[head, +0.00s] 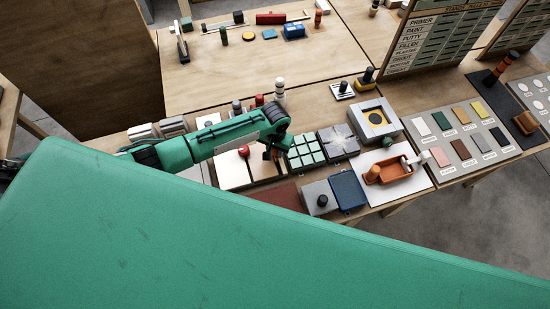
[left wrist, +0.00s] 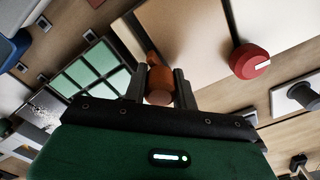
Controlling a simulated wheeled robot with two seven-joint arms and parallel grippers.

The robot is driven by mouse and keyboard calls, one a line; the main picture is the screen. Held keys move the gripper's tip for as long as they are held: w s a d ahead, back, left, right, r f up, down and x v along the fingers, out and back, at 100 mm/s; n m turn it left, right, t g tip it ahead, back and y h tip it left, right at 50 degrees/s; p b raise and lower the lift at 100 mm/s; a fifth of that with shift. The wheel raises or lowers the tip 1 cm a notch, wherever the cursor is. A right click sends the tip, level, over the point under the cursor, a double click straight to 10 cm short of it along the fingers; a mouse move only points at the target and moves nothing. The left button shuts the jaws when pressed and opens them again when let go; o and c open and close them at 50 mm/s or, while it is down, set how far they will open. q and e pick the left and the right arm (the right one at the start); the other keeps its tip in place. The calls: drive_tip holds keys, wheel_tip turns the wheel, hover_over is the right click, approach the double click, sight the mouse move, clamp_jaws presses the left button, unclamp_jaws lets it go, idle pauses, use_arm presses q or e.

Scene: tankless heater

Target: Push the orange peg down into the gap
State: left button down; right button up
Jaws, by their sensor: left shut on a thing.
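An orange peg (left wrist: 158,88) shows between the two dark fingers in the left wrist view, with its rounded end toward the camera. My left gripper (left wrist: 159,88) is shut on it; in the head view the gripper (head: 271,153) points down over the cream panels (head: 232,171), beside the green tiled block. The panels also show in the left wrist view (left wrist: 195,35), just beyond the peg. The gap under the peg is mostly hidden by the peg and fingers. I cannot tell how deep the peg sits. My right gripper is not in view.
A red knob (head: 244,151) stands close to the gripper on the left, and the green tiled block (head: 305,151) is close on the right.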

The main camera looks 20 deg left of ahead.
use_arm(q)
drive_tip(key=shift+f, duration=0.4)
drive_tip(key=shift+f+b, duration=0.4)
idle(0.5)
drive_tip(key=c, duration=1)
unclamp_jaws()
drive_tip(key=shift+c, duration=0.2)
wheel_tip(320, 180, up, 12)
drive_tip(key=b, duration=0.3)
drive_tip(key=shift+r, duration=0.95)
drive_tip(key=shift+f, duration=0.1)
